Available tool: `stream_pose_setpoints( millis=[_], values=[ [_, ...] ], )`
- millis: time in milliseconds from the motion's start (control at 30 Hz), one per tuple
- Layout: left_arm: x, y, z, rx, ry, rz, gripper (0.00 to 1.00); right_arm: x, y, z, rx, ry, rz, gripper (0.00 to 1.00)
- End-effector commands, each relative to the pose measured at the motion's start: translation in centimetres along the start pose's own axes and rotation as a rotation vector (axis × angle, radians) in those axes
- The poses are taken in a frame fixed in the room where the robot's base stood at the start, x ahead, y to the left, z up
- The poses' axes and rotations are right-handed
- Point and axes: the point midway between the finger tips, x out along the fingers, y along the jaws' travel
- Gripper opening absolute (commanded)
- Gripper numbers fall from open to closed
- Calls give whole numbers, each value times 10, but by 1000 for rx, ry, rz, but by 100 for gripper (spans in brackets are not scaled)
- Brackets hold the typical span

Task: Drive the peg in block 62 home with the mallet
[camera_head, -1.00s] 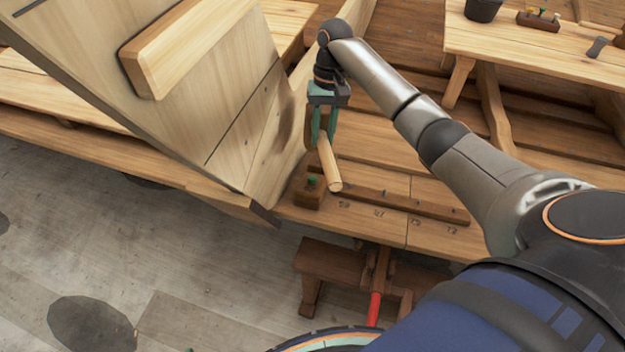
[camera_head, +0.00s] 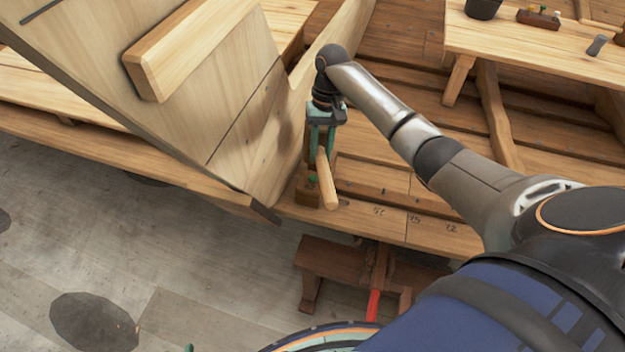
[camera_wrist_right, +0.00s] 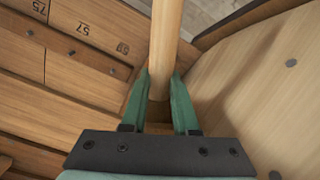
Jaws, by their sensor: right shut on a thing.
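My right gripper (camera_head: 319,163) is shut on the pale round handle of the mallet (camera_head: 327,182). The handle slants down in the head view, its free end beside a small dark brown block (camera_head: 307,193). In the right wrist view the handle (camera_wrist_right: 165,40) runs up from between the green fingers (camera_wrist_right: 160,88). The mallet head is not clearly visible. Whether the mallet touches the block cannot be told. My left gripper is out of view.
The large pale hull planking (camera_head: 235,110) rises close on the left of the gripper. Numbered planks (camera_head: 415,232) with marks such as 57 and 75 lie to the right. A bench (camera_head: 550,45) with a dark pot (camera_head: 484,9) stands at back right.

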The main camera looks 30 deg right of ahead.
Motion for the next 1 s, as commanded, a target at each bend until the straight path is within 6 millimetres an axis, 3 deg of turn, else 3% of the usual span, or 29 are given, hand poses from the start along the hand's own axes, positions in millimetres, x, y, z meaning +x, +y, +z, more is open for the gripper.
stream_pose_setpoints(
  millis=[33, 67, 500, 1000],
  values=[
    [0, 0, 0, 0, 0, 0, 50, -38, -2, -4, -2, 14, -7, 0],
    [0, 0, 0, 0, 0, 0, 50, -51, -2, -4, -1, 10, -5, 0],
    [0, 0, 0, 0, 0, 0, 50, -47, 0, -2, -1, -3, 0, 0],
    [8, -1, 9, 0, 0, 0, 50, -30, 0, -6, -4, -109, -1, 0]
  ],
)
